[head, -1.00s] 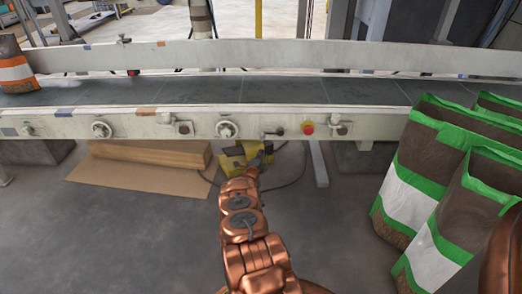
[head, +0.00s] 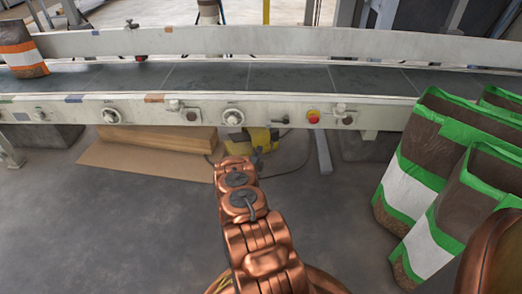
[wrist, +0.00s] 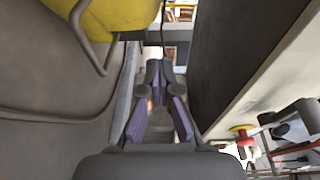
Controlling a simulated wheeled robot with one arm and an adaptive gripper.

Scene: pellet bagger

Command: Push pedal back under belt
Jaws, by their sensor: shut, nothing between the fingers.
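The yellow pedal (head: 262,137) is on the floor under the front edge of the conveyor belt (head: 290,78), partly hidden by my arm. A yellow part with a grey bar, likely the pedal (wrist: 118,14), fills the top left of the wrist view. My gripper (wrist: 156,75) is shut and empty, its purple-padded fingers beside and below that yellow part in the picture. In the head view my gripper (head: 256,156) is small and low, just in front of the pedal. I cannot tell whether it touches the pedal.
A red button (head: 313,116) and several knobs line the belt's front rail. Cardboard (head: 130,165) lies under the belt at left. Filled green-edged bags (head: 425,240) stand at right. A grey bar (head: 323,152) lies right of the pedal. Front floor at left is clear.

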